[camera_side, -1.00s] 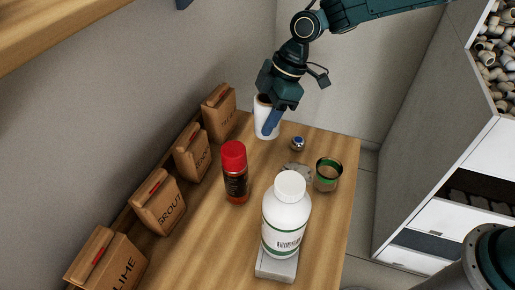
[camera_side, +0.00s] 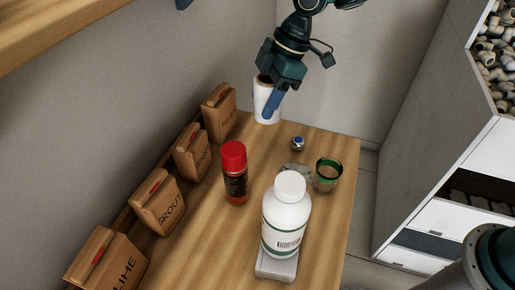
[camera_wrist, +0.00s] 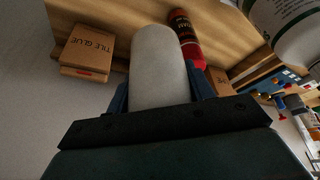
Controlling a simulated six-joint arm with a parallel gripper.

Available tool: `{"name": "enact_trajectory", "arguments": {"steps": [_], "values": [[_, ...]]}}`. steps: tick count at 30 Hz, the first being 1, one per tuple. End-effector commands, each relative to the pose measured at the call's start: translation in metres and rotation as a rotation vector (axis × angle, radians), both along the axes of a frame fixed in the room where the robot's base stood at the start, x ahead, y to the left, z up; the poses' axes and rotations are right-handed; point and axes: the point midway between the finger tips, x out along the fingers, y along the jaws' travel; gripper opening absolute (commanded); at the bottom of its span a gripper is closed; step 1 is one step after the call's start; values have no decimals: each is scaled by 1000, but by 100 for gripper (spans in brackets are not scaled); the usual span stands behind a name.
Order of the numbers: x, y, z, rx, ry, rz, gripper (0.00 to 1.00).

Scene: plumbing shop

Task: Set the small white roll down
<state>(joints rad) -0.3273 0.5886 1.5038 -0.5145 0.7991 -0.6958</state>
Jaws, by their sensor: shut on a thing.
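The small white roll (camera_side: 262,92) is upright at the far end of the wooden table, by the back wall. My gripper (camera_side: 271,104) is shut on it, with a blue finger across its front. In the wrist view the roll (camera_wrist: 159,62) stands out between my two fingers (camera_wrist: 160,92). Its lower end shows near the table's far edge in the side view; I cannot tell whether it touches the wood or hangs above it.
Brown paper packs (camera_side: 158,203) line the wall side. A red-capped bottle (camera_side: 235,174), a large white bottle (camera_side: 286,218), a green-banded cup (camera_side: 328,175) and a small silver-blue piece (camera_side: 298,144) stand on the table (camera_side: 215,240). Bare wood lies between roll and red-capped bottle.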

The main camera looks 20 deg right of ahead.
Motion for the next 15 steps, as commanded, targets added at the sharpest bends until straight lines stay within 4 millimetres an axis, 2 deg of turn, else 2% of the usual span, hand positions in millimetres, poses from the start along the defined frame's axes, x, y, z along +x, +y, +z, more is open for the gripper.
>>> {"name": "enact_trajectory", "arguments": {"steps": [5, 8, 11, 15], "values": [[-2, 6, 0, 1, -1, 9, 22], [-5, 17, 0, 1, -1, 28, 22], [-12, 34, 1, 1, -2, 59, 22], [-27, 68, 1, 1, -1, 120, 22]]}}
